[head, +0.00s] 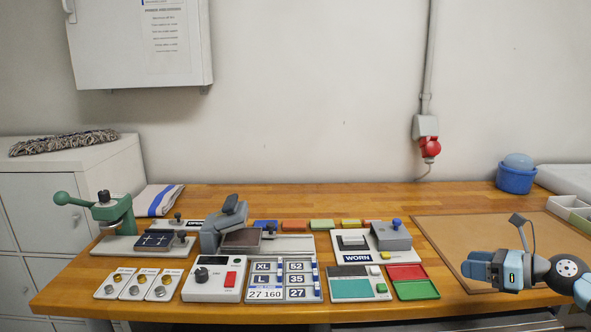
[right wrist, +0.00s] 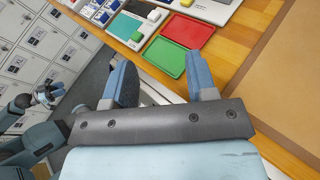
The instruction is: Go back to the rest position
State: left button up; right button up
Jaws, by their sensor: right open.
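My right gripper (head: 477,268) is at the front right of the wooden bench, over the left part of the brown mat (head: 452,232). In the right wrist view its two blue fingers (right wrist: 160,80) stand apart with nothing between them, so it is open and empty. A red and green tray (head: 415,290) lies on the bench to its left; it also shows beyond the fingers in the right wrist view (right wrist: 186,41). My left gripper is outside the head view. A blue and dark arm end, apparently my left one (right wrist: 46,96), shows small at the left of the right wrist view; its jaws are unclear.
A green press (head: 115,218), a grey device (head: 226,228), a white box with a red switch (head: 213,280), a size board (head: 284,280) and a WORN station (head: 370,245) crowd the bench's left and middle. A blue tub (head: 516,180) stands at back right. The mat's middle is clear.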

jog(key=s+a+f+m+t+h, duration=0.1)
jog(key=s+a+f+m+t, duration=0.25)
jog(key=a+f+m, duration=0.6)
jog(key=s+a+f+m+t+h, duration=0.15)
jog(key=s+a+f+m, duration=0.45)
jog(key=m, duration=0.6)
jog(key=s+a+f+m+g+h, duration=0.2)
jog(key=s+a+f+m, duration=0.2)
jog(key=s+f+m, duration=0.4)
jog(key=s+a+f+m+g+h, duration=0.25)
jog(key=s+a+f+m, duration=0.3)
jog(key=s+m, duration=0.35)
pick_arm(q)
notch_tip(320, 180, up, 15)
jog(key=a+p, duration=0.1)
jog(key=p, duration=1.9)
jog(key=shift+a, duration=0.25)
pick_arm(e)
notch_tip(320, 180, up, 15)
jog(key=d+m, duration=0.1)
jog(key=shift+s+d, duration=0.2)
jog(key=shift+s, duration=0.25)
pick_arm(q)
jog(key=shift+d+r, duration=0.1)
